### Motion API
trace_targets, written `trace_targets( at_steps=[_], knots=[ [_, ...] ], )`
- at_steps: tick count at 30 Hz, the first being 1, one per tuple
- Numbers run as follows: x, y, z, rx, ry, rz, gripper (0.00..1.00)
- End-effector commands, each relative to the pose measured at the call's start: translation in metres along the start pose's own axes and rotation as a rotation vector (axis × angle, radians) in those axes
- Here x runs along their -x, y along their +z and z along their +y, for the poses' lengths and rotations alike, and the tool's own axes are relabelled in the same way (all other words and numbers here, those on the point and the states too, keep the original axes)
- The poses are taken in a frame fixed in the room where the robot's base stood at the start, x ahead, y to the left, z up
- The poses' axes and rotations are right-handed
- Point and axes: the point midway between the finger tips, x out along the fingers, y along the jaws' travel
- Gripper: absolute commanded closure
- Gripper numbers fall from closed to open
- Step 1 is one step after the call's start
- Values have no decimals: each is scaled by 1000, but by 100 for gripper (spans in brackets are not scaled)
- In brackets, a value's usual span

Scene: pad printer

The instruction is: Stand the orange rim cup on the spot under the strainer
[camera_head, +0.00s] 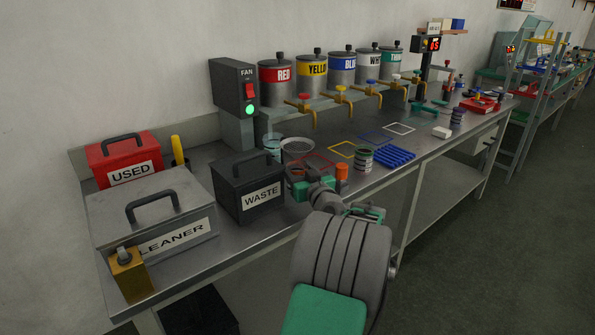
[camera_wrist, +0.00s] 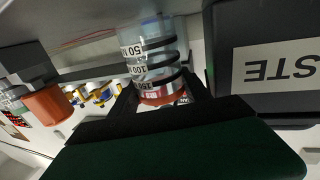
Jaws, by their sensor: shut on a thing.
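The orange rim cup (camera_wrist: 150,62) is clear, with black bands and printed graduations, and its orange rim lies between my jaws in the wrist view. My gripper (camera_wrist: 158,97) is shut on it near the rim. The wrist picture is upside down, so the cup looks about upright. In the head view my gripper (camera_head: 299,184) is right of the waste box and in front of the strainer (camera_head: 297,146), a pale mesh bowl. The cup's orange rim (camera_head: 297,172) shows there in part; its body is mostly hidden. The spot under the strainer cannot be made out.
The black WASTE box (camera_head: 248,190) stands close on the left of my gripper. An orange cylinder (camera_head: 341,172) stands close on the right. A clear cup (camera_head: 272,148) is just left of the strainer. A red outline (camera_head: 322,160) and a blue rack (camera_head: 388,157) lie to the right.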

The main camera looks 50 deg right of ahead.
Motion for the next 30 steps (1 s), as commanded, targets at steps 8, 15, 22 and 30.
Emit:
trace_targets(
  at_steps=[8,15,22,30],
  knots=[
    [2,1,0,0,0,1,84],
    [1,0,0,1,0,1,33],
    [1,1,0,1,0,1,19],
    [5,2,0,0,0,0,19]
  ],
)
